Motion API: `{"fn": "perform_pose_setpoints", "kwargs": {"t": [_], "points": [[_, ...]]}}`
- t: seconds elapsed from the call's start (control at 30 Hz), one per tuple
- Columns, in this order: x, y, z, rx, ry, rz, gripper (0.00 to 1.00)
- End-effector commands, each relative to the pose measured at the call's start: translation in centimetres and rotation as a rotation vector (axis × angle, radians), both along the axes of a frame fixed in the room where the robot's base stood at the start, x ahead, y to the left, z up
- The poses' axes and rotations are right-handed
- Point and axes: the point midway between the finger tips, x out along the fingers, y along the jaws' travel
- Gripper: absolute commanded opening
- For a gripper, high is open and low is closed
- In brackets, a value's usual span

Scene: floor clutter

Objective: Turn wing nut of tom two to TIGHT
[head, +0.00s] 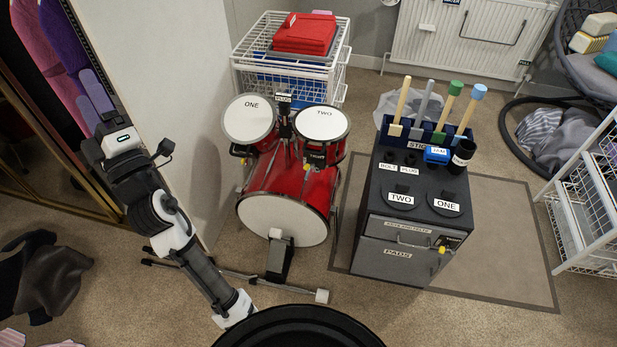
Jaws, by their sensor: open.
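The red drum kit stands ahead. Tom TWO (322,121) is its right tom, with a white head tilted toward me. Below it a dark label plate (316,154) with small lettering sits by the bracket, and a small yellow piece (306,166) shows there. I cannot tell whether this is the wing nut or how it is turned. Tom ONE (250,119) is on the left, and the bass drum (283,219) is below. My gripper (126,149) is open and empty at the left, well apart from the kit.
A dark cabinet (394,265) with drawers, mallets and labelled pads stands right of the kit. A white wire basket (291,55) with red cloth is behind. A pedal (279,262) and thin stand legs extend in front. Dark clothing (45,272) lies at left.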

Motion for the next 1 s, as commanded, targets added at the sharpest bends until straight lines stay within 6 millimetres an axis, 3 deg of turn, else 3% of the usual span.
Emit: {"fn": "perform_pose_setpoints", "kwargs": {"t": [0.03,0.1,0.17,0.2,0.3,0.4,0.5,0.6,0.7,0.87,1.0], "points": [[3.6,-2.1,-5.4,-0.138,0.038,-0.183,0.73],[7.4,-5.4,-11.8,-0.344,0.075,-0.417,0.73],[9.8,-8.8,-17.5,-0.534,0.111,-0.599,0.73],[11.0,-11.3,-21.2,-0.667,0.136,-0.712,0.73],[12.4,-17.9,-30.1,-1.016,0.196,-0.954,0.73],[11.8,-24.1,-37.7,-1.350,0.246,-1.120,0.73],[10.3,-28.7,-42.9,-1.623,0.278,-1.213,0.73],[9.0,-31.6,-46.0,-1.805,0.295,-1.256,0.73],[8.4,-32.9,-47.2,-1.891,0.296,-1.274,0.73],[9.5,-33.5,-47.3,-1.907,0.296,-1.279,0.73],[11.9,-34.3,-47.2,-1.903,0.297,-1.279,0.73]]}}
